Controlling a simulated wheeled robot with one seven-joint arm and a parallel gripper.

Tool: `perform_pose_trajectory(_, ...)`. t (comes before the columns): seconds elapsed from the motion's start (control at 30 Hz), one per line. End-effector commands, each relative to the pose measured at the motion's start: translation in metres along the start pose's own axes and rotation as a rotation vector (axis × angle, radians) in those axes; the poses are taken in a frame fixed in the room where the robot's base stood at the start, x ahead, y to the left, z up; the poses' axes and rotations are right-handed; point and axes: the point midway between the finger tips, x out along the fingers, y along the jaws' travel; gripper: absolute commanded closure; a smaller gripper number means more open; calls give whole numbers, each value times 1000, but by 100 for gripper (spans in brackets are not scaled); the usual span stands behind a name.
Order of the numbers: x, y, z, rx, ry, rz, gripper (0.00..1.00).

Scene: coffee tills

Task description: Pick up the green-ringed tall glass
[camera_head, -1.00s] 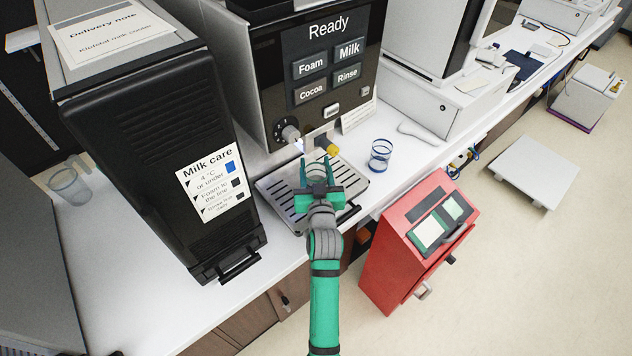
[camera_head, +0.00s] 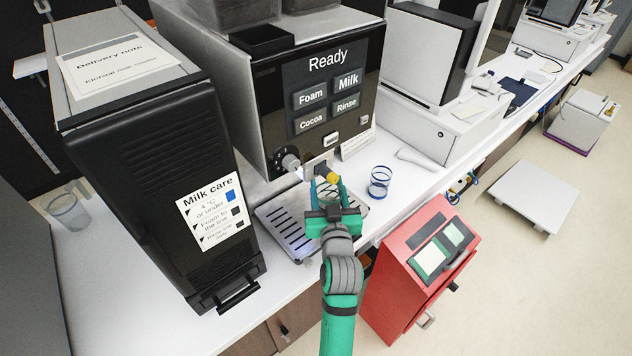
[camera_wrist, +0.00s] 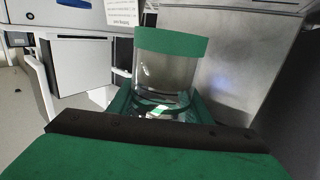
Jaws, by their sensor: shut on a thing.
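The green-ringed tall glass (camera_wrist: 165,70) is clear with a broad green band at its rim, and it stands between my fingers in the wrist view. In the head view the glass (camera_head: 327,190) is mostly hidden behind my gripper (camera_head: 328,188), over the drip tray of the coffee machine. My gripper is shut on the glass. It also shows at the bottom of the wrist view (camera_wrist: 160,108). I cannot tell whether the glass touches the tray.
A blue-ringed glass (camera_head: 380,182) stands on the counter to the right. The coffee machine (camera_head: 310,100) with its spout and yellow-tipped part is close behind. A black milk fridge (camera_head: 160,170) is at the left, a red machine (camera_head: 425,255) at the right front.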

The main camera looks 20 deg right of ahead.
Motion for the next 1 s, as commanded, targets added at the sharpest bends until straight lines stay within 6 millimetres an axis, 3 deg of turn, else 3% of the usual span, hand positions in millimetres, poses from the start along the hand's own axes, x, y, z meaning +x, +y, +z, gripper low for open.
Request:
perform_pose_trajectory(0.3, -68, 42, 4, -1, -1, -2, 83)
perform_pose_trajectory(0.5, -102, 64, 5, -1, 0, -5, 83)
perform_pose_trajectory(0.7, -120, 77, 6, -2, 1, -6, 83)
perform_pose_trajectory(1.0, -126, 81, 6, -2, 1, -6, 83)
